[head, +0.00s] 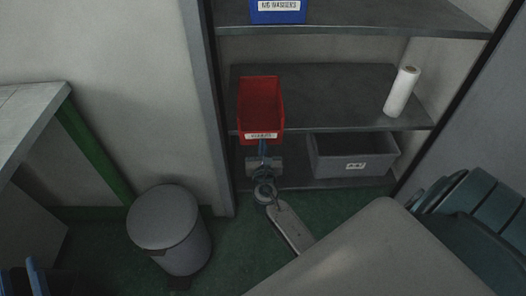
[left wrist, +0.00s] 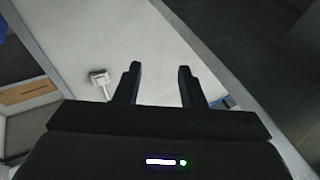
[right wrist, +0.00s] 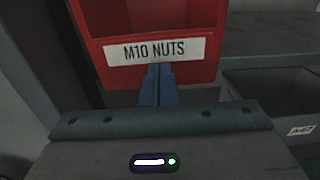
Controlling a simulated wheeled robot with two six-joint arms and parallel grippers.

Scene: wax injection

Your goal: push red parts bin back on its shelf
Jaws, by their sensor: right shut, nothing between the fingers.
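The red parts bin (head: 261,98) stands upright on the middle shelf (head: 330,92), near its left end. Its front reaches over the shelf's front edge. Its label (right wrist: 154,50) reads "M10 NUTS" in the right wrist view. My right gripper (head: 263,149) is shut and empty, just in front of the bin's front face. In the right wrist view its fingertips (right wrist: 158,68) are at the label's lower edge; I cannot tell whether they touch it. My left gripper (left wrist: 160,70) is open and empty, away from the bin.
A white roll (head: 402,91) stands at the right of the same shelf. A grey bin (head: 352,160) sits on the shelf below, a blue bin (head: 278,14) above. The shelf's left upright (head: 205,100) is close to the red bin. A trash can (head: 168,230) stands on the floor.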

